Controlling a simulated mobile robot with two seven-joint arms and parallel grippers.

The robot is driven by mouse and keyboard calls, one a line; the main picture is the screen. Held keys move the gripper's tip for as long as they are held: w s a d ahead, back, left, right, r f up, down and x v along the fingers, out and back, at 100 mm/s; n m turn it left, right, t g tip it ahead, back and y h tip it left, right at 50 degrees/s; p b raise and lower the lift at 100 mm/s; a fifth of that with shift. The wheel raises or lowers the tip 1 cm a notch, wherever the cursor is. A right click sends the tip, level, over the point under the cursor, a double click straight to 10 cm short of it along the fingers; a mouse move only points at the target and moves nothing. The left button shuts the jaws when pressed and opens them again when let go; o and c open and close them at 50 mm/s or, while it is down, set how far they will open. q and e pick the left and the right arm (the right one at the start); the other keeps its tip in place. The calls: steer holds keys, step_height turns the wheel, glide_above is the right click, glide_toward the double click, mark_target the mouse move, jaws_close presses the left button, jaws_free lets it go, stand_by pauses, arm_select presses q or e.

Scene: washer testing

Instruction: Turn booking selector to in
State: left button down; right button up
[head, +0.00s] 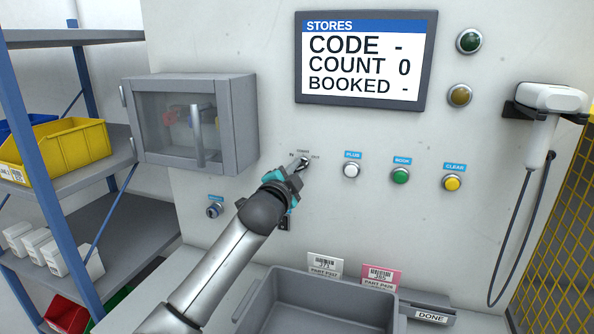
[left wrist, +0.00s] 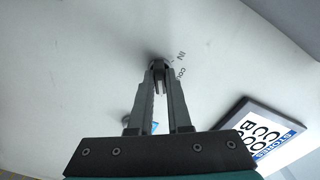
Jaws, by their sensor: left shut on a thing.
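The booking selector (head: 304,161) is a small dark knob on the pale wall panel, left of the white button, with tiny labels above it. My left gripper (head: 299,167) reaches it from the lower left and is shut on it, hiding most of the knob. In the left wrist view my left gripper (left wrist: 160,75) has its fingers close together around the selector (left wrist: 158,64). The label IN shows beside the knob there. Which label the knob points to cannot be made out. My right gripper is not in view.
White (head: 352,170), green (head: 400,176) and yellow (head: 453,183) buttons sit right of the selector. The screen (head: 366,99) above reads CODE -, COUNT 0, BOOKED -. A glass-door cabinet (head: 241,122) projects at the left. A grey tray (head: 330,283) stands below. A scanner (head: 546,100) hangs right.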

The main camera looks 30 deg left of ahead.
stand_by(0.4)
arm_select(q)
steer(key=n+p, duration=0.4)
steer(key=n, duration=0.2)
steer(key=n+p, duration=0.4)
steer(key=n, duration=0.2)
steer(key=shift+n, duration=0.3)
steer(key=n+p, duration=0.3)
steer(key=n, duration=0.5)
steer(key=shift+p, duration=0.35)
steer(key=shift+n+p, duration=0.3)
steer(key=shift+n, duration=1.3)
steer(key=shift+d+n, duration=0.1)
steer(key=shift+n, duration=0.2)
